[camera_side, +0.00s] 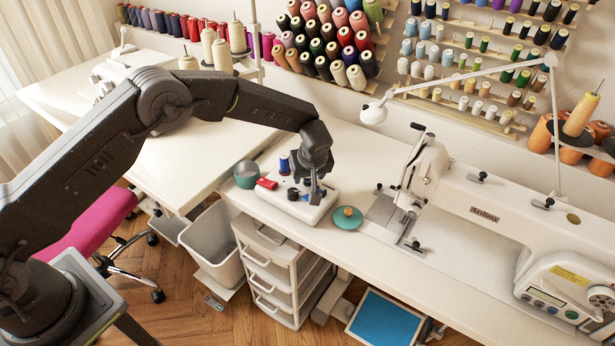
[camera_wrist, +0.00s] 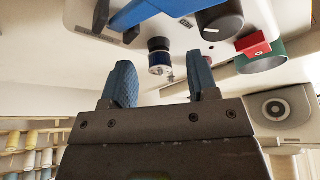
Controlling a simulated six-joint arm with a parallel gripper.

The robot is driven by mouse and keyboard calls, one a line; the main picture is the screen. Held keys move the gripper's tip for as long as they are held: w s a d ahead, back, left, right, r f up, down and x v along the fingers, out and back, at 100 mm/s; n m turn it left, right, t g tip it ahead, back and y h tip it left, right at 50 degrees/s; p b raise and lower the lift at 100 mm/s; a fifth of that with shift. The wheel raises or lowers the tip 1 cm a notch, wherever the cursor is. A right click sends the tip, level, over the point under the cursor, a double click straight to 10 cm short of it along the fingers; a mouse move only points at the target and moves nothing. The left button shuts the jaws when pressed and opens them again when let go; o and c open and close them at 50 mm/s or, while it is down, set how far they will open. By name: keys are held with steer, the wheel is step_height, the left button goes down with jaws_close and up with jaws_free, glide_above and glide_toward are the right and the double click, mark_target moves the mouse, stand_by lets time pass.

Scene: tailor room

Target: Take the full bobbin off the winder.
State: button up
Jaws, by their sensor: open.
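The winder (camera_side: 313,211) is a small white machine on the table, below my gripper (camera_side: 316,194) in the side view. In the wrist view its white body (camera_wrist: 290,12) fills the top. A bobbin (camera_wrist: 160,58) with dark blue thread and a black end sits on it. The bobbin shows in the gap between my two blue fingers (camera_wrist: 163,75), near their tips. Both fingers look apart from it, and the gripper is open and empty. In the side view my gripper largely hides the bobbin.
Beside the bobbin are a dark grey cylinder (camera_wrist: 220,22), a red block (camera_wrist: 253,45) and a teal cup (camera_wrist: 270,58). A blue spool (camera_side: 284,166) stands behind. A teal dish (camera_side: 344,224) lies right of the winder. The sewing machine (camera_side: 480,205) stands further right.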

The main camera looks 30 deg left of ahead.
steer(key=c, duration=1)
